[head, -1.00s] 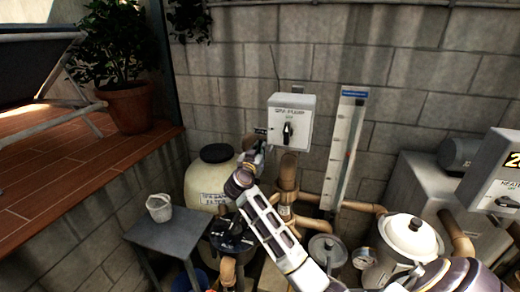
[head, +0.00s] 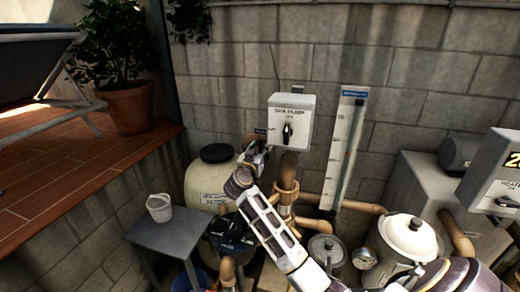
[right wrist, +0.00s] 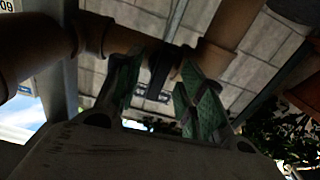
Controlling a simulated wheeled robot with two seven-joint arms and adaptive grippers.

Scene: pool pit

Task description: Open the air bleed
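I cannot single out the air bleed with certainty. My right gripper (head: 258,153) is raised beside the brown upright pipe (head: 287,180), in front of the wall and just right of the cream filter tank (head: 203,186) with its black lid. In the right wrist view its green-padded fingers (right wrist: 160,90) are apart. A dark, narrow part (right wrist: 160,66) shows in the gap between them, near the brown pipe (right wrist: 222,40); contact cannot be told. The gripper's dark fingers hide what lies directly behind them in the head view. My left gripper is not in view.
A white-lidded canister (head: 410,238) and grey heater (head: 495,185) are at right. A small table (head: 172,236) with a white cup (head: 159,208) is at left.

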